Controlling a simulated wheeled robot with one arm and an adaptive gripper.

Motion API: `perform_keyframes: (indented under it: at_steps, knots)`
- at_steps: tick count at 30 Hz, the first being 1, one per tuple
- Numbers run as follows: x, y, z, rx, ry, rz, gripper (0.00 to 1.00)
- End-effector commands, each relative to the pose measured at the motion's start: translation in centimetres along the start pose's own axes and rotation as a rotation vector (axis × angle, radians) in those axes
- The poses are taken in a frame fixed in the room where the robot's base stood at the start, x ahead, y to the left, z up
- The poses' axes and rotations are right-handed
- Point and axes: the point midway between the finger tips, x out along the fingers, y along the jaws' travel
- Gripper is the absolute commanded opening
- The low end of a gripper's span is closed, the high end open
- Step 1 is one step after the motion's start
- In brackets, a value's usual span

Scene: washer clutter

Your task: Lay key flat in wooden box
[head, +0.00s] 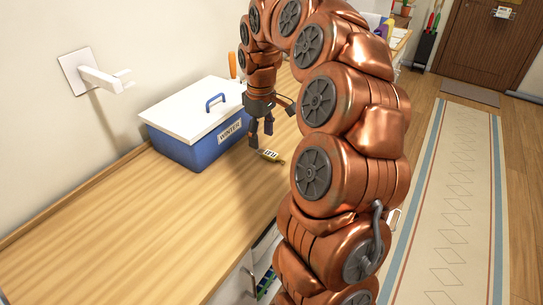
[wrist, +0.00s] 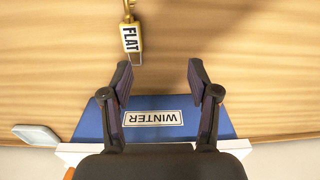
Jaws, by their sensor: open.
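The key's tag, reading "FLAT" (wrist: 131,38), is yellow with a white label and lies on the wooden counter. In the wrist view it is at top centre, with brass metal above it cut by the picture's edge. The key and tag (head: 269,155) also lie near the counter's front edge in the head view. My gripper (head: 261,135) is open and empty above the counter, close to the tag. In the wrist view its fingertips (wrist: 160,75) are spread apart, with the tag beyond the left one. No wooden box shows in either view.
A blue box (head: 185,148) labelled "WINTER", with a white handled lid, stands beside my gripper against the wall side. A white wall fixture (head: 97,78) sticks out at left. The counter's near left part is bare. A pale blue object (wrist: 37,135) lies at the wrist view's left.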

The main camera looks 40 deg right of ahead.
Motion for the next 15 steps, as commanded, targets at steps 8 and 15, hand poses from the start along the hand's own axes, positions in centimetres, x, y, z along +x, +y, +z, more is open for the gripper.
perform_keyframes:
  at_steps: [8,15]
  knots:
    - [1.0,4.0,0.2,0.012,-0.004,0.012,0.60]
    - [2.8,4.1,0.3,0.009,-0.007,0.011,0.60]
